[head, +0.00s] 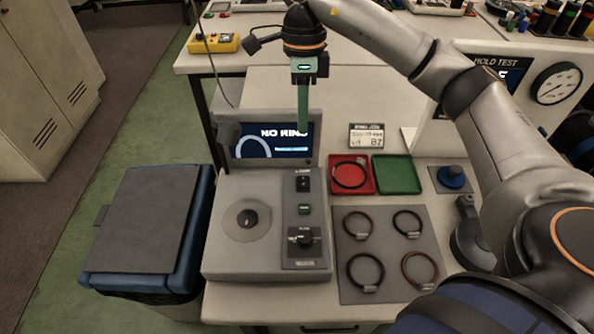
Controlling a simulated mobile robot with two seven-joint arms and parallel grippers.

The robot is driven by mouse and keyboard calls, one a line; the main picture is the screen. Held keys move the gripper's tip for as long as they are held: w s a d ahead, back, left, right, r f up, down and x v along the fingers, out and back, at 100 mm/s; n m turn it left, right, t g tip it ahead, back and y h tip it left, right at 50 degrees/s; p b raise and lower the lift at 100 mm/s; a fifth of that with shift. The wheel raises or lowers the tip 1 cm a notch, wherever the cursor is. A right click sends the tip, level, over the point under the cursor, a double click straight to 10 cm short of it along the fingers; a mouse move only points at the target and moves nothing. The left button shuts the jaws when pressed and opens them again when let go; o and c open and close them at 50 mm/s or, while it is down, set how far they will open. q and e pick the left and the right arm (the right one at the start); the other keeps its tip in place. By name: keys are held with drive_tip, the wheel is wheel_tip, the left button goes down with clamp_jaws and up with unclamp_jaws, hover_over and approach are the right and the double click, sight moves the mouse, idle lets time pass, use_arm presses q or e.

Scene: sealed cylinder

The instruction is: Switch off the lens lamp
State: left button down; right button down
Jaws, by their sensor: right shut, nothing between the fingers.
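A grey inspection device (219,198) stands on the near bench, with a round lens plate (262,228) on its left and a dark control panel (310,260) on its right. At the panel's top is a black switch (303,184), with a small label above it that seems to read LAMP. Below it are a green button (304,209) and a black knob (302,240). My right gripper (303,132) points down in front of the screen, its green fingers shut and empty, apparently above the switch. I cannot tell the lamp's state. My left gripper is out of view.
A screen (252,146) behind the device shows "NO RING". Right of the device are a mat (386,215) with several rings, a red tray (371,164) holding one ring, and an empty green tray (399,172). A lidded blue bin (152,225) stands left.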

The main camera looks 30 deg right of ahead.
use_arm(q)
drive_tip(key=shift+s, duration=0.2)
use_arm(e)
drive_tip(key=shift+s, duration=0.1)
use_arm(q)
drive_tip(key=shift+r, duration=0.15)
use_arm(e)
approach(302, 187)
drive_tip(key=f, duration=0.4)
drive_tip(key=s+f, duration=0.1)
drive_tip(key=f, duration=0.1)
drive_tip(key=shift+a+f, duration=0.3)
drive_tip(key=shift+f, duration=0.05)
drive_tip(key=shift+f+t+h+b, duration=0.3)
drive_tip(key=shift+f+t+b, duration=0.1)
drive_tip(key=shift+f+b, duration=0.1)
drive_tip(key=shift+s+a+r, duration=0.1)
drive_tip(key=shift+s+r, duration=0.1)
drive_tip(key=shift+r, duration=0.05)
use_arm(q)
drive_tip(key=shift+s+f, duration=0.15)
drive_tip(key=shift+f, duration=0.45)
use_arm(e)
drive_tip(key=shift+f, duration=0.1)
drive_tip(key=shift+w, duration=0.1)
